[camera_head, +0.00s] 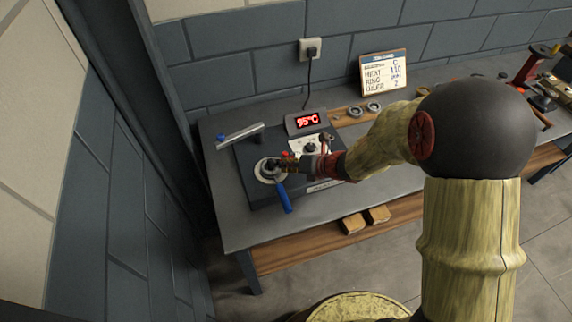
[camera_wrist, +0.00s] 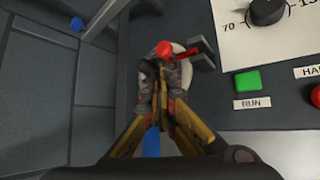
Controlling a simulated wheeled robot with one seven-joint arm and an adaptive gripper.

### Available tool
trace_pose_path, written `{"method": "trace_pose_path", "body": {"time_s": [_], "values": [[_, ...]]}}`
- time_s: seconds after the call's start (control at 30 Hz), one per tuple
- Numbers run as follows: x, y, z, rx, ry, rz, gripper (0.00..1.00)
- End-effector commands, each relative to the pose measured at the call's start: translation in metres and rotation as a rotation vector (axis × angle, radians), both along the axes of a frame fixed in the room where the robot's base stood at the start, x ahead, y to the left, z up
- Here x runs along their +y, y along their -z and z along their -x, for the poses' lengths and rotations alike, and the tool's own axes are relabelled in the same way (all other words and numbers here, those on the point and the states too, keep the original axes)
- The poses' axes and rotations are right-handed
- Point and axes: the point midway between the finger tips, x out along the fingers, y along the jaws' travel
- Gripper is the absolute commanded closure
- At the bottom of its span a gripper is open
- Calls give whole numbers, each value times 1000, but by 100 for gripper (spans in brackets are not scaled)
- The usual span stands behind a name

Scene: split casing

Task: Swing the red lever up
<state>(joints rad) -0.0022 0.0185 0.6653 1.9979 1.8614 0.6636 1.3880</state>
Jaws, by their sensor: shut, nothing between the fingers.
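The red lever (camera_wrist: 186,54) shows in the wrist view as a short red bar with a round red end, just beyond my fingertips. A dark block sits at its right end. In the head view only a small red spot (camera_head: 284,154) shows beside my gripper (camera_head: 285,166). In the wrist view my gripper (camera_wrist: 163,78) is shut and empty, its fingertips close below the red end; I cannot tell if they touch. A pale round part (camera_head: 267,170) lies under the fingertips, partly hidden. A blue handle (camera_head: 285,197) sticks out towards the front.
The dark casing (camera_head: 258,196) stands on a grey bench (camera_head: 232,228), with a red display (camera_head: 307,121) at its back. A green button (camera_wrist: 247,81) and dial (camera_wrist: 267,10) are to the right. A metal bar (camera_head: 240,136) lies back left. The bench's front left is clear.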

Motion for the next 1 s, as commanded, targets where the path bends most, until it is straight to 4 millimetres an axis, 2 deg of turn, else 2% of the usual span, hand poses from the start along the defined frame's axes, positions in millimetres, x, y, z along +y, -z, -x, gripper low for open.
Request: {"method": "trace_pose_path", "body": {"time_s": [1.0], "values": [[-5,-8,-2,57,0,-194,100]]}}
